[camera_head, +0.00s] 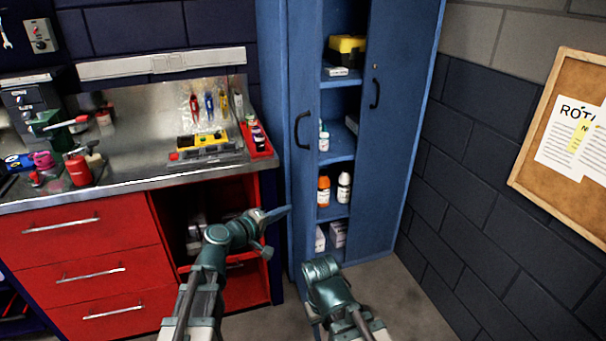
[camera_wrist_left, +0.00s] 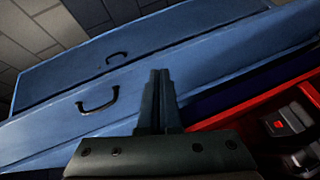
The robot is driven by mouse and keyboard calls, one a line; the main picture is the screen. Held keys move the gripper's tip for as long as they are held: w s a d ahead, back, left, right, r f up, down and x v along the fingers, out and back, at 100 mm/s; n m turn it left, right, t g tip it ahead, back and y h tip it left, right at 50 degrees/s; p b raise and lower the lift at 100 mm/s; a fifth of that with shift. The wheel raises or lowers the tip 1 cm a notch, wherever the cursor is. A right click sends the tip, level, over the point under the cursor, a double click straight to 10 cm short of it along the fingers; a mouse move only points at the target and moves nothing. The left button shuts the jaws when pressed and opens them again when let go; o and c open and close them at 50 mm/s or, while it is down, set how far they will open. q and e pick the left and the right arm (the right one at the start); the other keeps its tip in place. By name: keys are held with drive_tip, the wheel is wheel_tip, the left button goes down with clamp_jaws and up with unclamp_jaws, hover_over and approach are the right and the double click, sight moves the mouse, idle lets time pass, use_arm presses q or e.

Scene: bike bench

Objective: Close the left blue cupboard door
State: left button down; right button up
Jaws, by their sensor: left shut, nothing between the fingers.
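The blue cupboard stands at the middle right. Its left door (camera_head: 304,80) is partly open, with a dark handle (camera_head: 302,130); shelves show in the gap beside it. The right door (camera_head: 400,110) has its own dark handle (camera_head: 375,93). My left gripper (camera_head: 284,211) is shut and empty, low beside the left door; I cannot tell whether it touches. In the left wrist view its closed fingers (camera_wrist_left: 159,78) point toward the blue panels, with the left door's handle (camera_wrist_left: 98,104) to their left. My right arm shows at the bottom; its gripper is hidden.
A red drawer bench (camera_head: 80,245) with a metal top stands left of the cupboard, with an open red compartment beside the drawers. Bottles (camera_head: 344,188) and boxes stand on the cupboard shelves. A corkboard (camera_head: 540,170) hangs at right. Grey floor (camera_head: 400,300) is clear in front.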

use_arm(q)
drive_tip(key=w+a+r+n+t+y, duration=0.1)
drive_tip(key=w+a+r+n+t, duration=0.2)
drive_tip(key=w+r+n+t, duration=0.15)
approach(310, 165)
drive_tip(key=w+a, duration=0.1)
drive_tip(key=w, duration=0.4)
drive_tip(key=shift+w+d+r+g, duration=0.1)
drive_tip(key=shift+d+g, duration=0.1)
drive_tip(key=shift+d, duration=0.7)
drive_tip(key=shift+w+d+r+g, duration=0.1)
drive_tip(key=shift+d+r+g, duration=0.05)
drive_tip(key=shift+d, duration=0.7)
